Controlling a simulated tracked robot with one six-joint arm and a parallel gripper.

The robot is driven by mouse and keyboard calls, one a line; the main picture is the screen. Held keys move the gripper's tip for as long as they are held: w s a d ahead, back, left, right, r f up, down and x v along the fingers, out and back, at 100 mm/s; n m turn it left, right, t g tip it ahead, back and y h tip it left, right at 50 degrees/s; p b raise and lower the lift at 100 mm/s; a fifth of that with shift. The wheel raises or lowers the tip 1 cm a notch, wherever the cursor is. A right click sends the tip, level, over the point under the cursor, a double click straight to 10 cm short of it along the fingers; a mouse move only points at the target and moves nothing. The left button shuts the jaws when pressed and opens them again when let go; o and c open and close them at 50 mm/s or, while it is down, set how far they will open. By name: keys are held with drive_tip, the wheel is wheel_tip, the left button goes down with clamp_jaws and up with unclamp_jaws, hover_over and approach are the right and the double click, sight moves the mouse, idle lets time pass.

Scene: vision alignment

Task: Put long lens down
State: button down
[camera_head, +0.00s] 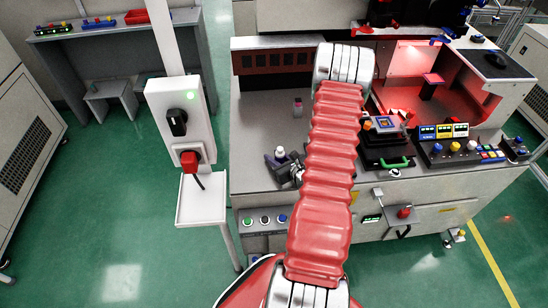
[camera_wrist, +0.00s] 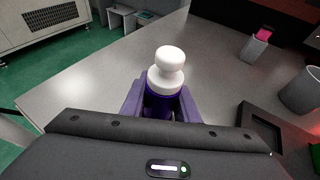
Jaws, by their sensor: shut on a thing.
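The long lens (camera_wrist: 168,68) has a rounded white top and a darker purple lower part, and stands upright between the purple fingers in the wrist view. My gripper (camera_wrist: 162,105) is shut on it. In the head view, the lens's white top (camera_head: 280,152) shows just left of my red-sleeved arm, with my gripper (camera_head: 285,168) around it above the left front of the grey workbench (camera_head: 250,125). The lens's lower end is hidden by the gripper, so I cannot tell whether it touches the bench.
A small grey block with a pink top (camera_wrist: 256,44) stands farther back on the bench. A grey cylinder (camera_wrist: 301,92) and a black square frame (camera_wrist: 262,122) are at right. Bare bench top lies left of and behind the lens. A white switch post (camera_head: 180,120) stands left.

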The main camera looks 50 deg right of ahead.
drive_tip(key=shift+f, duration=0.1)
drive_tip(key=c, duration=1.4)
unclamp_jaws()
drive_tip(key=v, duration=1.2)
drive_tip(key=shift+s, duration=0.2)
